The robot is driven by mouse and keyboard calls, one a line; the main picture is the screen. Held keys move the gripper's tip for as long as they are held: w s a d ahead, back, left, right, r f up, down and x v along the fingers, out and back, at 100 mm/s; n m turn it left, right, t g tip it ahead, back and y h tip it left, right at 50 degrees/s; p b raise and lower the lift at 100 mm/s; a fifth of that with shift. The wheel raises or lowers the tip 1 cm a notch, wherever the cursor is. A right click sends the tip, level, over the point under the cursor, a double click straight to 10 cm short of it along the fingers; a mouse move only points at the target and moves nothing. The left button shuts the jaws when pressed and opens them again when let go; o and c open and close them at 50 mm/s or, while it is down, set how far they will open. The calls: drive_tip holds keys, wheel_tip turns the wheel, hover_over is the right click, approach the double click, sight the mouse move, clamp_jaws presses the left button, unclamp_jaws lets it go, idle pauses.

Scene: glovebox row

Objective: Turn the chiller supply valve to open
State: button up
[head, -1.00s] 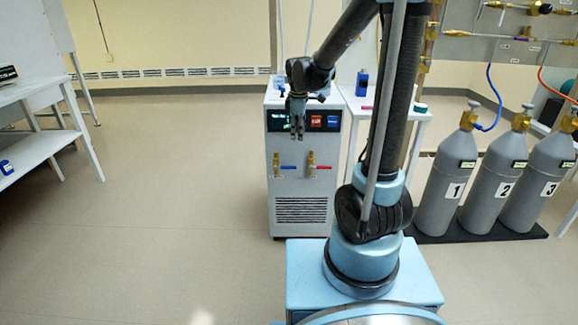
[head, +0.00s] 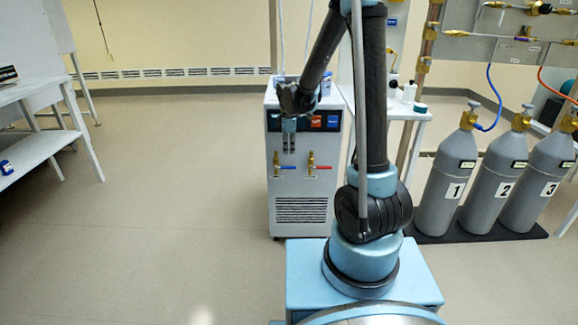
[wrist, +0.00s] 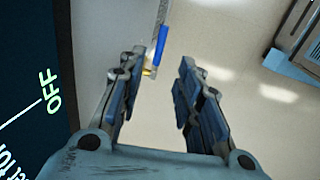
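The chiller (head: 300,190) is a white cabinet with two brass valves on its front. The left valve has a blue lever (head: 288,167) that points right, roughly level. The right valve has a red lever (head: 322,167), also pointing right. I cannot read which one is labelled supply. My gripper (head: 289,150) hangs in front of the chiller panel, just above the left valve in the head view. In the wrist view my gripper (wrist: 160,62) is open and empty. The blue lever (wrist: 161,44) shows beyond the gap between its fingertips, apart from them, with a bit of brass beside it.
The chiller's dark display panel (wrist: 30,60), with the word OFF, is close on the left of the wrist view. A white side table (head: 405,110) and several grey gas cylinders (head: 447,180) stand to the right. The floor (head: 170,190) left of the chiller is clear.

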sight(289, 167)
drive_tip(key=shift+w+f, duration=0.35)
drive_tip(key=shift+f, duration=1.4)
drive_tip(key=shift+w+f, duration=0.3)
drive_tip(key=shift+f, duration=1.4)
drive_tip(key=shift+w+f, duration=0.35)
drive_tip(key=shift+f, duration=1.4)
clamp_jaws()
